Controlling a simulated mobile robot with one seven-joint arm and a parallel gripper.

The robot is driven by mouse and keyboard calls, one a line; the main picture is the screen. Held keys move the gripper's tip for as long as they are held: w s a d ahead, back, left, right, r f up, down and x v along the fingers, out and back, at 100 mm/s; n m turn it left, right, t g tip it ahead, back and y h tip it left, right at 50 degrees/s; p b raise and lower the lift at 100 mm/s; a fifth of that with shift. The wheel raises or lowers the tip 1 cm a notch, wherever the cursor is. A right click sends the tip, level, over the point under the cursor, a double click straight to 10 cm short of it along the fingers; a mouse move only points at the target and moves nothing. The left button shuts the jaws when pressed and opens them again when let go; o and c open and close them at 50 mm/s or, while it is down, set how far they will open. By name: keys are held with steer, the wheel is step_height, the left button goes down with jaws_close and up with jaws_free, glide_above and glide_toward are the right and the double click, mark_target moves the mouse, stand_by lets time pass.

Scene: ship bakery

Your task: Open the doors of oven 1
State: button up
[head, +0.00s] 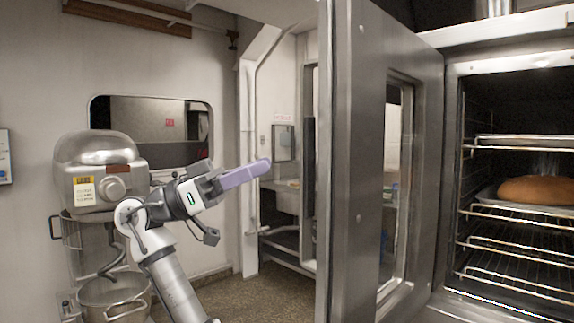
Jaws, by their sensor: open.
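The oven (508,52) stands at the right of the head view, with its dark inside in plain sight. One steel oven door (352,160) with a window is swung wide open and stands out from the oven's left side. A second door cannot be seen in this frame. My gripper (264,168) is left of the open door, apart from it in the picture, and points right. Its pale purple fingers overlap in this side view, and nothing shows between them.
Inside the oven a brown loaf (537,190) lies on a tray over several wire racks (515,248). A stand mixer (97,170) with a bowl (113,300) stands at the left. A sink (290,197) is in the recess behind. Speckled floor (265,300) shows between mixer and door.

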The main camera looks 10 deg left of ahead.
steer(key=v, duration=0.4)
steer(key=shift+a+b, duration=0.15)
steer(key=shift+b, duration=0.15)
